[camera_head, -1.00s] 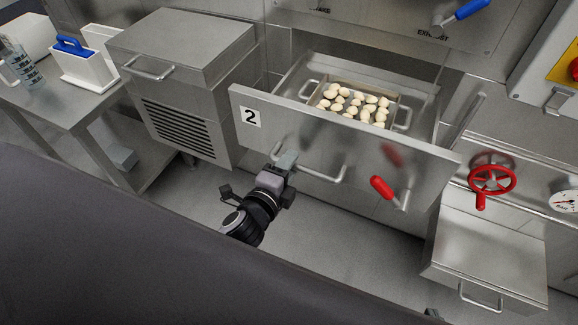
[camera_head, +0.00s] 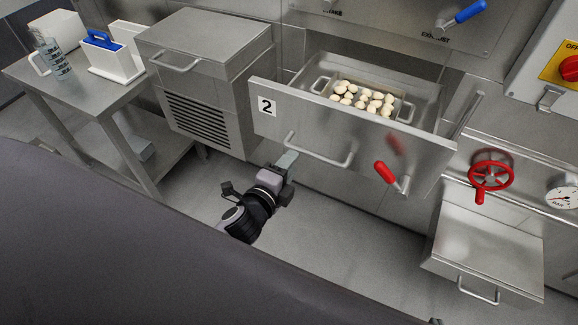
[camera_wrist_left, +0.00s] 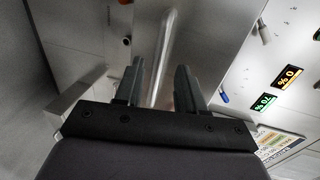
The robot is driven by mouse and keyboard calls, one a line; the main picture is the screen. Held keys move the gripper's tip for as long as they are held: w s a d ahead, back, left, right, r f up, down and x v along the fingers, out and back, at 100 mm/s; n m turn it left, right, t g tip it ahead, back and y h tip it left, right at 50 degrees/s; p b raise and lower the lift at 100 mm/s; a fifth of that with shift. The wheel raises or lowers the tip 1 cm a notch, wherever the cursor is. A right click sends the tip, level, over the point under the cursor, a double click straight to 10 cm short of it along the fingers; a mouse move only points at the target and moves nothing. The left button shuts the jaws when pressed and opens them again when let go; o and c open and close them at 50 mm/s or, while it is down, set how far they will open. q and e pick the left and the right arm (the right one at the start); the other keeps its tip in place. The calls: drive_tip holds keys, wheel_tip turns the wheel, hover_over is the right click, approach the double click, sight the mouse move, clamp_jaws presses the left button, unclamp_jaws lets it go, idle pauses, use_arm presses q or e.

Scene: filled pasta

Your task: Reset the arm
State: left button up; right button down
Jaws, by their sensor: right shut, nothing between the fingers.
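My left gripper (camera_head: 287,160) is just in front of and below the left end of the handle (camera_head: 322,160) on the drawer marked 2 (camera_head: 300,120). In the left wrist view its two dark fingers (camera_wrist_left: 158,85) are apart with nothing held. A pale metal bar, seemingly the handle, shows beyond the gap. The drawer is pulled out. A tray (camera_head: 330,78) with several pale round pasta pieces (camera_head: 362,97) sits inside. Only a small dark sliver of my right gripper (camera_head: 437,321) shows at the bottom edge; the rest is out of frame.
A red-tipped lever (camera_head: 385,172) sticks out by the drawer front. A red valve wheel (camera_head: 491,170) and a low steel box (camera_head: 485,250) are at the right. A steel cabinet (camera_head: 205,85) and side table (camera_head: 70,100) stand at the left. The floor (camera_head: 330,235) below the drawer is clear.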

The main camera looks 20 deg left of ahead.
idle(0.4)
use_arm(q)
drive_tip(key=s+f+n+g, duration=0.2)
drive_tip(key=s+f+n, duration=0.2)
drive_tip(key=s+n, duration=0.4)
drive_tip(key=s+f+n+g+h, duration=0.1)
drive_tip(key=s+f+n+g, duration=0.2)
drive_tip(key=s+f+n, duration=0.2)
drive_tip(key=s+n, duration=0.3)
drive_tip(key=s, duration=0.2)
drive_tip(key=shift+a+h, duration=0.2)
drive_tip(key=shift+h, duration=0.1)
